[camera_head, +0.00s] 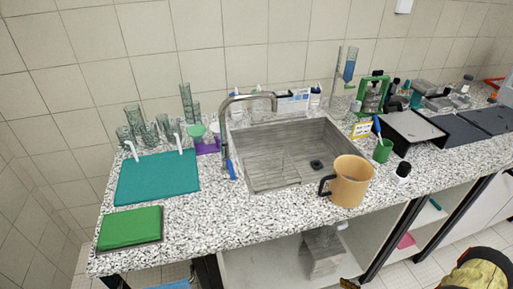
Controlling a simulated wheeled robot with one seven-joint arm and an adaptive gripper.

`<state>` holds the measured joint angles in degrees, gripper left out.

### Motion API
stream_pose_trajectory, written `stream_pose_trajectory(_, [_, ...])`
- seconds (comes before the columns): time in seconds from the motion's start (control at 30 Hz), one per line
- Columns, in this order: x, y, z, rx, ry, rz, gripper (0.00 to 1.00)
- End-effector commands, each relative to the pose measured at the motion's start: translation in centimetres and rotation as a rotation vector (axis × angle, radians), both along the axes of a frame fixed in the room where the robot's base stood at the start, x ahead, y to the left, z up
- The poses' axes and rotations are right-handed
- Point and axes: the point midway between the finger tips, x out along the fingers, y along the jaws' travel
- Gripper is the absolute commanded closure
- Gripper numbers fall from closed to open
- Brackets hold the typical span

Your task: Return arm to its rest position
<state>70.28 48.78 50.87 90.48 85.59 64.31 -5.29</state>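No gripper fingers show in the camera_head view, so I cannot see whether my gripper is open or holds anything. A rounded yellow and black part is cut off at the lower right edge. A small yellow piece shows at the bottom edge, right of centre. I cannot tell for sure whether these belong to my arm.
A speckled counter (240,219) holds a metal sink (285,150). A tan jug (350,182) with a black handle stands at its front edge. A green block (130,228), a teal mat (157,180), glassware and a green cup (383,151) also stand there. Open shelves lie below.

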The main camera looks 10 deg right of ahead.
Motion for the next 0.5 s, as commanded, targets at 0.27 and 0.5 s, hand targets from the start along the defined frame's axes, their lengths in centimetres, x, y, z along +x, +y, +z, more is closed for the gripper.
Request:
stream_pose_trajectory(0.27, [-1.5,3.5,8.7,-0.136,-0.021,0.426,0.23])
stream_pose_trajectory(0.5, [-3.3,5.9,17.6,-0.361,-0.038,0.874,0.23])
